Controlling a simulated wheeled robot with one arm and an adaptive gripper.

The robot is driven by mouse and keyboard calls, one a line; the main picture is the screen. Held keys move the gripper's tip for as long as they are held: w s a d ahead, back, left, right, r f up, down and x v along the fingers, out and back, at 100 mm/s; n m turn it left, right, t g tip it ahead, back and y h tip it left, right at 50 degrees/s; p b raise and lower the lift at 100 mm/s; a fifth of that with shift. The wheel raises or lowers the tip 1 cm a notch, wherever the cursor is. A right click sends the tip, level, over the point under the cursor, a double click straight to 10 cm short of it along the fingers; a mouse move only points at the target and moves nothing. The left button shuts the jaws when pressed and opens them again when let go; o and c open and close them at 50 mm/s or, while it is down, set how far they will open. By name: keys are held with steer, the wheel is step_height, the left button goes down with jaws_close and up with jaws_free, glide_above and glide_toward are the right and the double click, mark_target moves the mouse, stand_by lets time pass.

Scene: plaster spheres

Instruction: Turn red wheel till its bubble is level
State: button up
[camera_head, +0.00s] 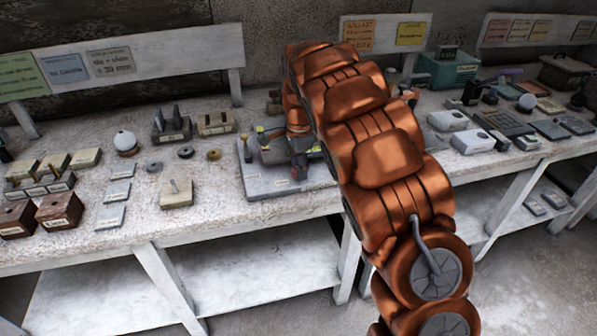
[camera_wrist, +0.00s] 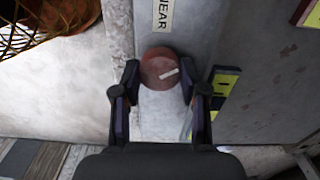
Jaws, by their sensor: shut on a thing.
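In the wrist view the red wheel (camera_wrist: 158,62) is a round, dull red knob with a short white mark slanting across its face. My gripper (camera_wrist: 160,78) has one dark finger on each side of it and is shut on it. In the head view my gripper is largely hidden by my copper arm, over a pale grey base plate (camera_head: 262,186) on the bench. Yellow-green pieces with dark marks (camera_wrist: 223,84) sit right of the wheel in the wrist view. I cannot make out a bubble or tell whether it is level.
The white bench (camera_head: 230,207) carries several small items. Left of the plate are a block with an upright pin (camera_head: 176,193) and dark rings (camera_head: 185,152). Right of my arm are grey boxes (camera_head: 472,141) and a teal box (camera_head: 446,72). Signboards (camera_head: 130,60) stand along the back.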

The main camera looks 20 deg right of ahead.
steer(key=n+b, duration=0.2)
steer(key=n, duration=0.2)
steer(key=shift+f+n, duration=0.15)
steer(key=shift+n, duration=0.15)
steer(key=n+b, duration=0.2)
steer(key=n, duration=0.1)
steer(key=shift+w+n, duration=0.1)
steer(key=shift+n, duration=0.3)
steer(key=n+b, duration=0.1)
steer(key=n, duration=0.2)
steer(key=shift+a+n, duration=0.1)
steer(key=shift+n, duration=0.2)
steer(key=n+b, duration=0.1)
steer(key=n, duration=0.6)
steer(key=shift+b, duration=0.3)
steer(key=n, duration=0.3)
steer(key=shift+n, duration=0.4)
steer(key=n, duration=0.3)
steer(key=shift+r, duration=0.2)
steer(key=shift+n, duration=2.1)
